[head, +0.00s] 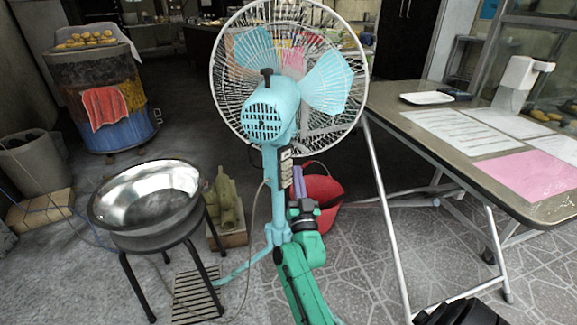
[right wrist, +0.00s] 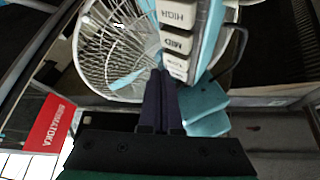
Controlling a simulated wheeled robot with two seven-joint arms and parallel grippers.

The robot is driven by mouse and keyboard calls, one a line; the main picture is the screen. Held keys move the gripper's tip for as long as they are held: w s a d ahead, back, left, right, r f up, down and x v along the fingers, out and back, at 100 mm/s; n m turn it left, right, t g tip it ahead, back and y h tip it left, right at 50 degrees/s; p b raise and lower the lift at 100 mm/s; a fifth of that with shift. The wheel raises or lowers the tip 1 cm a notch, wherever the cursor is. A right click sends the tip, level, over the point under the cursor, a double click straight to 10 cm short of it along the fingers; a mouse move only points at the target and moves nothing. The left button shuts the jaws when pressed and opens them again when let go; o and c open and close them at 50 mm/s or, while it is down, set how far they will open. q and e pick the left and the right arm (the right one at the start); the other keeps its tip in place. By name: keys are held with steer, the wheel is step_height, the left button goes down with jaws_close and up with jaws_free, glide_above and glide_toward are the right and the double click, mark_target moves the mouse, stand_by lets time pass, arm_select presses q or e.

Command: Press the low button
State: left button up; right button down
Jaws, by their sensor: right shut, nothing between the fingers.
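A light-blue standing fan (head: 272,115) with a white wire cage stands in the middle of the head view. Its button panel (head: 286,168) is on the column below the motor. In the right wrist view, the white buttons read HIGH (right wrist: 178,14), MID (right wrist: 178,42) and, partly hidden, what looks like LOW (right wrist: 176,66). My right gripper (head: 298,172) is shut and empty, its dark purple fingers together. In the right wrist view, its fingertips (right wrist: 161,74) are right by the low button. I cannot tell whether they touch it. My left gripper is not in view.
A table (head: 410,126) with papers stands at the right. A red bucket (head: 325,190) is behind my right gripper. A metal bowl (head: 125,200) sits on a stool at the left. A barrel oven (head: 128,130) stands at the back left.

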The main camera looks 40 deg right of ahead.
steer(key=shift+w, duration=0.1)
stand_by(0.3)
steer(key=shift+w, duration=0.35)
steer(key=shift+w+a, duration=0.15)
steer(key=shift+w, duration=0.25)
stand_by(0.6)
steer(key=shift+s+p, duration=0.45)
steer(key=shift+s, duration=0.4)
